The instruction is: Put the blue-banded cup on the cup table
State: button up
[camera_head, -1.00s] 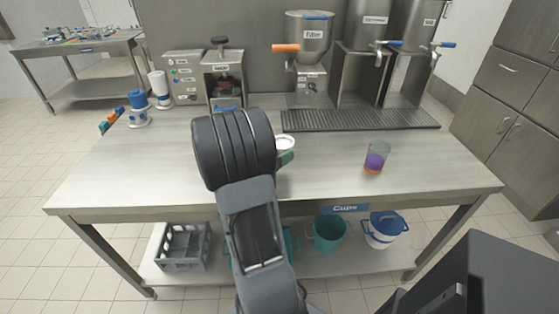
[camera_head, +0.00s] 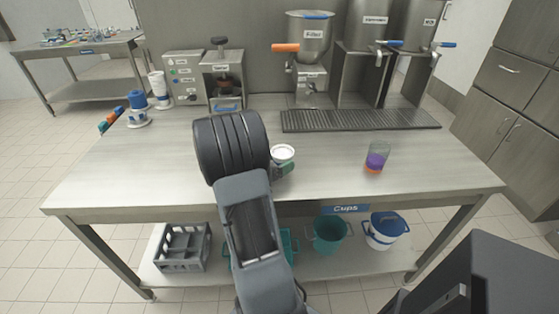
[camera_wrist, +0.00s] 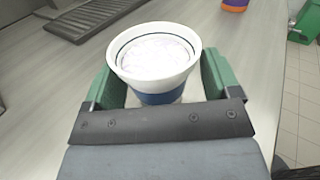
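The blue-banded cup (camera_wrist: 160,97) is white with a blue band low on its side and is filled with something white. In the head view the white cup top (camera_head: 283,151) shows right of my wrist, above a green finger; the rest is hidden. The cup is upright over the steel table (camera_head: 330,185), which has a blue "Cups" label (camera_head: 345,208) on its front edge. I cannot tell whether the cup touches the tabletop.
A drip grate (camera_head: 360,120) and dispensers line the back. A white cup stack (camera_head: 159,88) and a blue-topped stack (camera_head: 138,108) stand back left. The middle and right front are mostly clear.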

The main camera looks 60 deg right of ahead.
jog(key=o, duration=0.3)
jog(key=shift+r, duration=0.15)
